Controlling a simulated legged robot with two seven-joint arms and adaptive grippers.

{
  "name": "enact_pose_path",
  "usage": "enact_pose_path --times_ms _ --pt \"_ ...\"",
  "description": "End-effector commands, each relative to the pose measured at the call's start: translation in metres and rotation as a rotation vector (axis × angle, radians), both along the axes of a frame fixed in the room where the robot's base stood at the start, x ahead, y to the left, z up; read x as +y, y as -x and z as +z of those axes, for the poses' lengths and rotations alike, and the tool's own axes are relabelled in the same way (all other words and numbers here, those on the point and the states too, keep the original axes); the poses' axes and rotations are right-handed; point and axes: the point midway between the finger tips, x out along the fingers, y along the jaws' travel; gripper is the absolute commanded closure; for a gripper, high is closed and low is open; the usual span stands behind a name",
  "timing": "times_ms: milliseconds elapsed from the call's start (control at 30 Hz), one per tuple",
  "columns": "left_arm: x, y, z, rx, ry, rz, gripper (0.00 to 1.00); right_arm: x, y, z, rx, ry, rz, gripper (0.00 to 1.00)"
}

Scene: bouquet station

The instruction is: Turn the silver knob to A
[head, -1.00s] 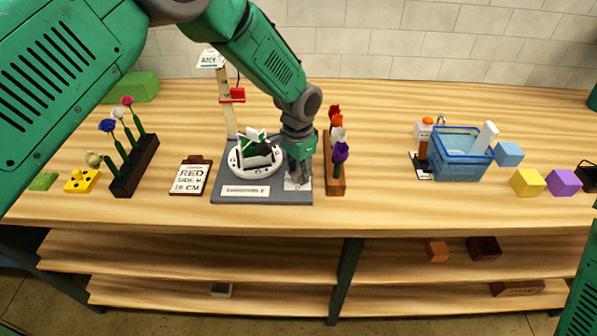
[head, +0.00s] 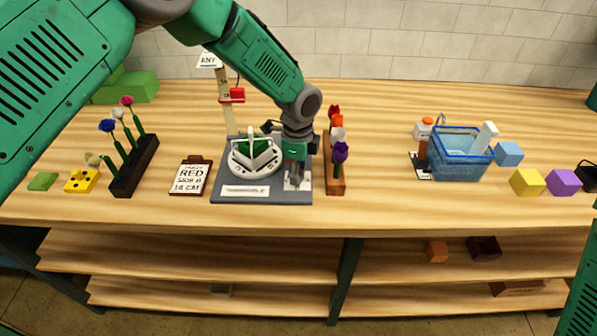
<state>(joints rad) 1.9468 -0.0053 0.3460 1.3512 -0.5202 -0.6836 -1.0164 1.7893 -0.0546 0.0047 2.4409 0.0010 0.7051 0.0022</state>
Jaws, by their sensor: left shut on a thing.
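A grey base board (head: 235,196) lies on the table with a white round turntable (head: 240,168) and a white plate (head: 304,184) at its right. My left gripper (head: 297,176) points down over that plate and is shut on the silver knob. The knob is mostly hidden by the fingers, and I cannot read its pointer or any letter marks. A green block with white edges (head: 262,150) sits on the turntable. My right gripper is out of view.
A wooden rack of flowers (head: 336,180) stands close right of the board. A clipboard (head: 191,177) lies left of it, and a post with a red slider (head: 232,96) stands behind. A blue basket (head: 460,165) is at right. Bare table lies between the rack and basket.

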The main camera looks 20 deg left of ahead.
Motion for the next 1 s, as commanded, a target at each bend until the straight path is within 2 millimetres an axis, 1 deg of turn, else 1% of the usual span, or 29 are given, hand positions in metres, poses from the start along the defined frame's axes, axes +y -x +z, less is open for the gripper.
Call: enact_pose_path --times_ms 33,600,800,1000 --pt "0.0007 -0.0041 0.0030 -0.010 0.002 -0.043 1.00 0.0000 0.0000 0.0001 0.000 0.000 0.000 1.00" --pt "0.0007 -0.0053 0.0037 -0.014 0.000 -0.573 1.00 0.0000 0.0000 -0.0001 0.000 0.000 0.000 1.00" --pt "0.0009 -0.0055 0.0039 -0.014 -0.001 -0.722 1.00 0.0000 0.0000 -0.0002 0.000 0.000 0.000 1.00" --pt "0.0005 -0.0056 0.0042 -0.014 -0.001 -0.824 1.00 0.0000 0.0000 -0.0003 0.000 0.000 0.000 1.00"
